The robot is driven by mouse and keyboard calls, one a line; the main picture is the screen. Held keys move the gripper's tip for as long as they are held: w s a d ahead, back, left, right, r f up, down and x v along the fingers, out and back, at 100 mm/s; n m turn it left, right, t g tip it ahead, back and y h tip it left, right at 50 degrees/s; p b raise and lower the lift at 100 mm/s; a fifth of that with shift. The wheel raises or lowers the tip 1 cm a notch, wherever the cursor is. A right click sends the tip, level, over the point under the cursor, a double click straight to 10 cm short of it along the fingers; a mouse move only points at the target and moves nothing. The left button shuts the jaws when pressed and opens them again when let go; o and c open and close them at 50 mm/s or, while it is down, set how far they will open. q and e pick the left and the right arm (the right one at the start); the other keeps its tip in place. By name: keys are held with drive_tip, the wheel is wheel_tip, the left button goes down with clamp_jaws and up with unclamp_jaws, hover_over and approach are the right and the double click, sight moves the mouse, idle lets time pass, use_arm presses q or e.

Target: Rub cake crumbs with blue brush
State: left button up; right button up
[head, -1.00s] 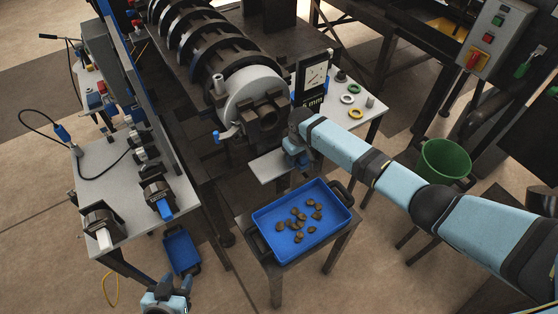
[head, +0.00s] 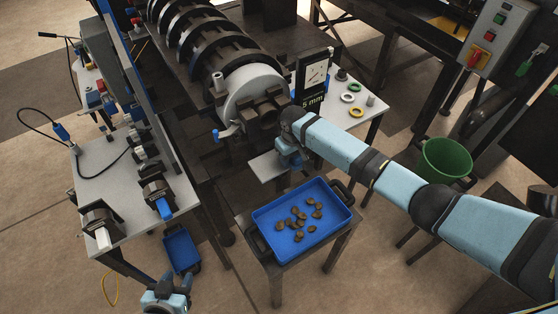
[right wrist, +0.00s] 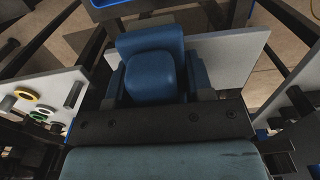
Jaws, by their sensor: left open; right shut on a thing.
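My right gripper (head: 290,158) is at the grey plate (head: 263,166) below the press outlet. Several brown cake pieces (head: 300,219) lie in the blue tray (head: 284,250) on a small stand. I cannot make out crumbs on the plate. My left gripper (head: 166,285) is open and empty at the lower left edge, away from the press.
The press (head: 250,95) stands behind the plate. A left table (head: 120,205) bears black tools, one with a blue end (head: 164,208). A small blue tray (head: 181,250) is low beside it. A right side table has coloured rings (head: 348,98). A green bucket (head: 445,160) stands at right.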

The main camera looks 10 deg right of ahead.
drive_tip(key=shift+s+a, duration=0.2)
drive_tip(key=shift+a, duration=0.25)
drive_tip(key=shift+d+r+p, duration=0.1)
drive_tip(key=shift+r+p, duration=0.3)
drive_tip(key=shift+r, duration=1.6)
